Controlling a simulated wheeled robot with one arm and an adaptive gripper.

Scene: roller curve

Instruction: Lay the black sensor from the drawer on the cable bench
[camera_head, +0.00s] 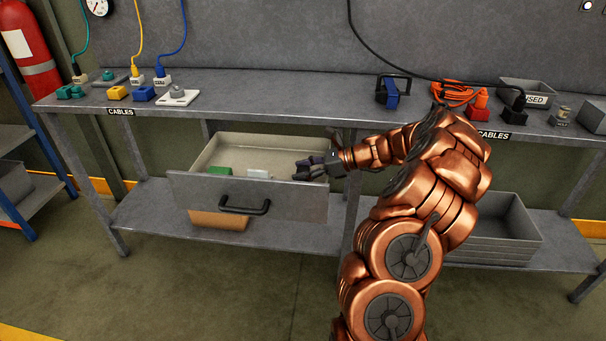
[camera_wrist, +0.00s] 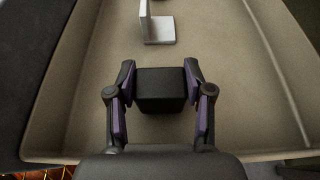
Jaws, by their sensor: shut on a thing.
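The drawer (camera_head: 310,205) is pulled open under the bench, and its inside floor (camera_wrist: 85,100) fills most of the wrist view. My gripper (camera_head: 305,168) is inside the drawer's right part. In the wrist view my gripper (camera_wrist: 161,95) is shut on the black sensor (camera_wrist: 161,88), a dark block between the two purple-padded fingers. Whether the block touches the drawer floor I cannot tell. In the head view the block is hard to tell from the dark fingers. The cable bench (camera_head: 300,104) is the grey top above the drawer, with two CABLES labels on its front edge.
A green block (camera_head: 220,171) and a white piece (camera_head: 258,174) lie in the drawer; a white bracket (camera_wrist: 160,28) shows ahead in the wrist view. Coloured connectors (camera_head: 143,94) stand at the bench's left, an orange cable (camera_head: 455,93) at its right. The bench's middle is clear.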

